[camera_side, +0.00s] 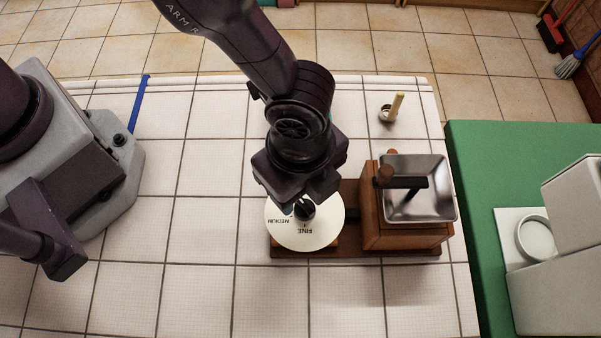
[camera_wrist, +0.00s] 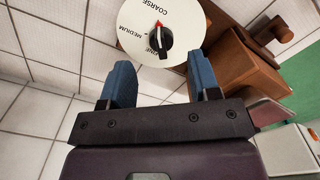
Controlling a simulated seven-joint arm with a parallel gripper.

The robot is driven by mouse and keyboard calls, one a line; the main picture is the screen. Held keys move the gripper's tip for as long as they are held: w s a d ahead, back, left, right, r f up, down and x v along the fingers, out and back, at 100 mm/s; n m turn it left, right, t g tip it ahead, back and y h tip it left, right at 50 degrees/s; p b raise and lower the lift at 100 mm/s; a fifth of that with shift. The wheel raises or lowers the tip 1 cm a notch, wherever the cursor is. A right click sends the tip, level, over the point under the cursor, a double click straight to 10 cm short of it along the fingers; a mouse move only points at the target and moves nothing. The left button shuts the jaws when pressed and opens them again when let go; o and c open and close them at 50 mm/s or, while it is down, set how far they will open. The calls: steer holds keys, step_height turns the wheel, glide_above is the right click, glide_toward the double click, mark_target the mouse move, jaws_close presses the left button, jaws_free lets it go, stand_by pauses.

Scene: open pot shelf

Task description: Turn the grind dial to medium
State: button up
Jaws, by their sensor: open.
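The grind dial (camera_side: 322,238) is a white disc lettered FINE, MEDIUM and COARSE; it also shows in the wrist view (camera_wrist: 185,50). At its centre is a black knob (camera_wrist: 164,42) with a red tip. In the wrist view the red tip points up, towards the COARSE lettering, with MEDIUM to the left. My gripper (camera_wrist: 158,75) is open, its two blue fingers apart and empty. In the side view my gripper is over the dial and hides part of it. I cannot tell how far the fingertips are from the knob.
The wooden grinder box (camera_side: 395,236) with a metal top (camera_side: 415,190) stands just right of the dial on the same wooden base (camera_side: 420,250). A small pot with a wooden handle (camera_side: 397,106) is behind. White tiles (camera_side: 215,240) left of the dial are clear.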

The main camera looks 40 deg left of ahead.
mark_target(301, 201)
step_height(301, 201, down, 6)
stand_by(0.4)
steer(key=c, duration=0.9)
